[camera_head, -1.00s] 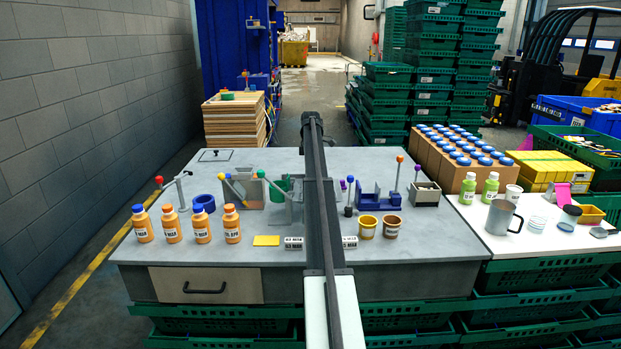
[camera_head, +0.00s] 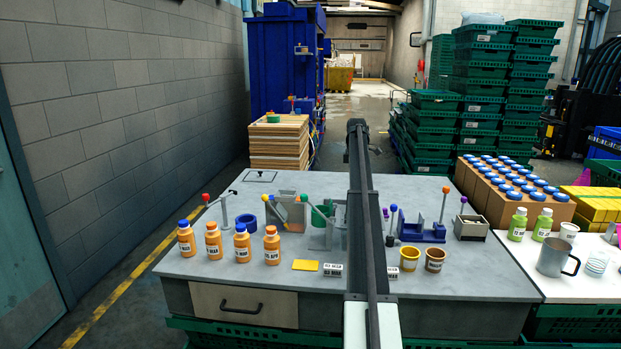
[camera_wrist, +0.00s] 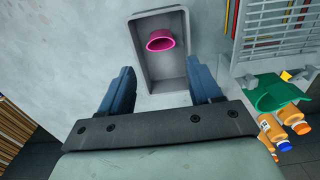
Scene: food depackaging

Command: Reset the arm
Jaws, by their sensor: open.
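My arm (camera_head: 362,215) stretches away over the middle of the grey worktable (camera_head: 190,268); its gripper end cannot be made out in the head view. In the wrist view, my gripper (camera_wrist: 161,84) has its two dark blue fingers spread wide, with nothing between them. Beyond the fingertips is a grey open tray (camera_wrist: 143,72) with a pink round cup or ring (camera_wrist: 160,41) inside. The fingers appear apart from the tray, one toward each side of it.
Orange bottles (camera_head: 213,243) stand at the table's left, near holders with coloured-knob levers (camera_head: 285,212). Two small cups (camera_head: 409,258) and a blue fixture (camera_head: 420,231) are to the right of my arm. The wrist view shows a green piece (camera_wrist: 275,94) and a slatted grey rack (camera_wrist: 262,42).

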